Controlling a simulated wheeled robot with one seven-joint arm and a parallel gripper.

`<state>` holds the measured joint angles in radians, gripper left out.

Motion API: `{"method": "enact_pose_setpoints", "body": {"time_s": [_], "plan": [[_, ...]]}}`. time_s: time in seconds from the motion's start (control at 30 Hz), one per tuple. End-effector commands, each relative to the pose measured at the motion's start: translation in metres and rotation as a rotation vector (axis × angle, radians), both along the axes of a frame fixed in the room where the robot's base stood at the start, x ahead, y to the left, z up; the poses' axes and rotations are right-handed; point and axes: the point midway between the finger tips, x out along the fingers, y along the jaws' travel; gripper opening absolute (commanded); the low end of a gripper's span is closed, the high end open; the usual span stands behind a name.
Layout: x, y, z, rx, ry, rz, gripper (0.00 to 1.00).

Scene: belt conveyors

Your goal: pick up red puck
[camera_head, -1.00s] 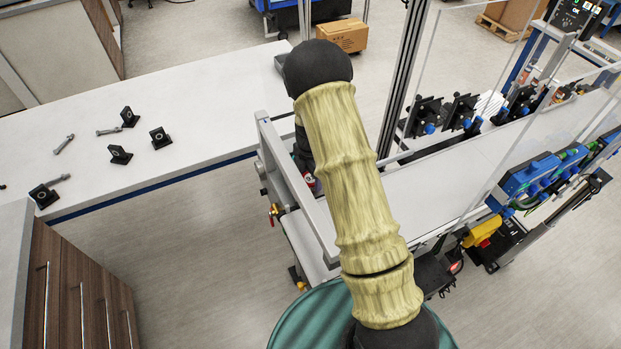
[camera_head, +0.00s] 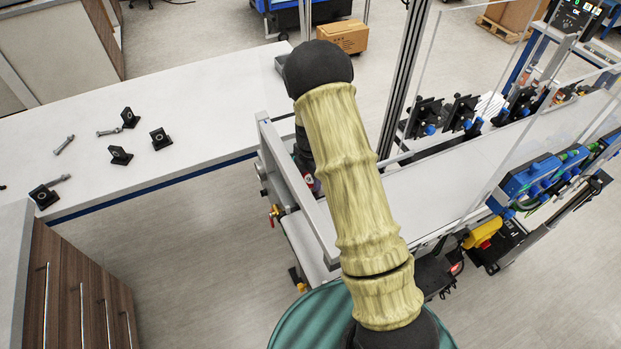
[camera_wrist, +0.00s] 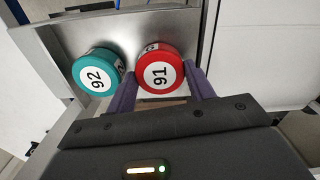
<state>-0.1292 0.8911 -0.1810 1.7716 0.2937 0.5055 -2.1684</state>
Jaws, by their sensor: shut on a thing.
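The red puck (camera_wrist: 160,72) shows in the wrist view with a white label marked 91 on its face. My gripper (camera_wrist: 162,88) is shut on it, with one purple finger on each side. In the head view my arm covers most of the area, and neither the red puck nor my fingers can be made out clearly.
A metal-framed conveyor (camera_head: 460,179) with clear panels runs to the right. A white table (camera_head: 215,120) with several black brackets and bolts stands at the left. A metal wall (camera_wrist: 199,30) stands beside the pucks.

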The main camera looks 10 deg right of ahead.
Motion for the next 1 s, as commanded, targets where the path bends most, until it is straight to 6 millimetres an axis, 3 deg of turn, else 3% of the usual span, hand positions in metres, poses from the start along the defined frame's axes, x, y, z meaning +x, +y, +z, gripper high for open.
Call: {"method": "enact_pose_setpoints", "body": {"time_s": [0.27, 0.5, 0.7, 1.0], "plan": [[0.001, 0.000, 0.025, 0.000, -0.005, 0.000, 0.29], [0.002, 0.000, 0.068, 0.001, -0.007, 0.001, 0.29], [0.000, 0.000, 0.094, 0.000, -0.002, 0.001, 0.29], [0.000, 0.000, 0.099, -0.001, 0.000, 0.000, 0.29]]}}
